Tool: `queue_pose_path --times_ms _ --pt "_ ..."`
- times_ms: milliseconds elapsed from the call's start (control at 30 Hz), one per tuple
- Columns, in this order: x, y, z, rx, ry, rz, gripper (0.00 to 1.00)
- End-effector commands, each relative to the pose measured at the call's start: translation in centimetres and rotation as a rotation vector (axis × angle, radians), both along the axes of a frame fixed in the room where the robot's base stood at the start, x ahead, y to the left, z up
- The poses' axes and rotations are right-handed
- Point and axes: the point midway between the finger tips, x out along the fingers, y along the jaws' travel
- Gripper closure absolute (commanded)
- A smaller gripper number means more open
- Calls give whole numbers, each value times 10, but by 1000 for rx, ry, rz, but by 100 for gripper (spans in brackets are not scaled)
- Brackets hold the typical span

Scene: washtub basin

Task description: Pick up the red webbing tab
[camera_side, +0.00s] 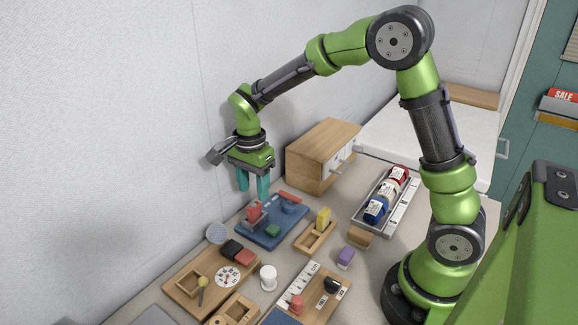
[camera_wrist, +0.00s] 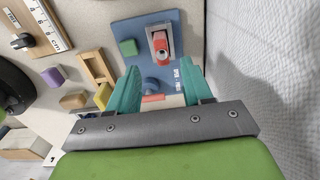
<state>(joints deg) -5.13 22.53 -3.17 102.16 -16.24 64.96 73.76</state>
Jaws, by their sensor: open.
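My gripper (camera_side: 253,190) is open and empty above the blue board (camera_side: 270,239), its teal fingers pointing down. In the wrist view the open gripper (camera_wrist: 160,72) has its fingers on either side of the board's near part. A flat red strip (camera_side: 290,197) lies at the board's back edge; in the wrist view part of the red strip (camera_wrist: 153,98) shows between the fingers. A red upright piece (camera_side: 254,211) stands on the board; in the wrist view this red piece (camera_wrist: 161,46) sits in a grey frame. I cannot tell which red piece is the webbing tab.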

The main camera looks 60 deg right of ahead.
Motion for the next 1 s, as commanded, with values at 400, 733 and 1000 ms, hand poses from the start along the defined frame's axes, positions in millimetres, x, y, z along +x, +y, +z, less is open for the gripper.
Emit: queue_pose_path --times_ms 400,733,1000 --pt "2 1 -46 0 3 1 50" --pt "3 2 -62 1 -2 1 50" --pt "3 2 -61 1 -2 1 81"
